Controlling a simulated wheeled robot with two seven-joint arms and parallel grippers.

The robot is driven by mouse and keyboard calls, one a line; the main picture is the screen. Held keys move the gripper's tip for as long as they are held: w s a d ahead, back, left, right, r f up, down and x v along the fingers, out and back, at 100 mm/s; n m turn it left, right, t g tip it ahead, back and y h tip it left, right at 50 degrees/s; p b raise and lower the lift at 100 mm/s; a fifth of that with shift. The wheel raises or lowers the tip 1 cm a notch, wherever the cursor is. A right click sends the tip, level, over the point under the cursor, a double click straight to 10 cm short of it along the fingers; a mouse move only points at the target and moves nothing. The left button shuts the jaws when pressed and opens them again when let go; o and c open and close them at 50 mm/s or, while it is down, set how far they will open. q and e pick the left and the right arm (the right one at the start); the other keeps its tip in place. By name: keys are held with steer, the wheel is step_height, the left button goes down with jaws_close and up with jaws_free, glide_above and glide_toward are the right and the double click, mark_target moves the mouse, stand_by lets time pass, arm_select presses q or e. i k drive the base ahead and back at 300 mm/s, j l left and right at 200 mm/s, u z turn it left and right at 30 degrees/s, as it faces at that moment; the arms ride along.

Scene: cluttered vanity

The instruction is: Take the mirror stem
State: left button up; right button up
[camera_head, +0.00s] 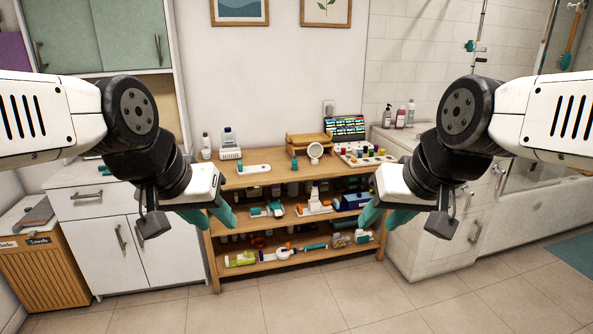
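A small round white mirror (315,150) stands on the top of the wooden shelf unit, right of centre. Its stem is too small to make out clearly below the disc. A small teal upright piece (295,163) stands just left of it; I cannot tell what it is. My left gripper (219,224) has teal fingers that look spread and empty, in front of the unit's left side. My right gripper (376,224) also looks open and empty, in front of its right side. Both are nearer to me than the mirror and apart from it.
The wooden shelf unit (262,178) has cluttered lower shelves. On its top are a wooden stand (308,140), a white-and-teal device (254,169), a tray of coloured pieces (366,153) and a bottle (206,146). Cabinets flank it. The tiled floor (290,306) in front is clear.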

mark_target(258, 169)
steer(key=i+l+u, duration=0.2)
steer(key=i, duration=0.5)
steer(key=i+l+u, duration=0.4)
steer(key=i+l, duration=0.3)
steer(key=i, duration=0.2)
steer(key=i+l+u, duration=0.45)
steer(key=i+l, duration=0.35)
steer(key=l, duration=0.15)
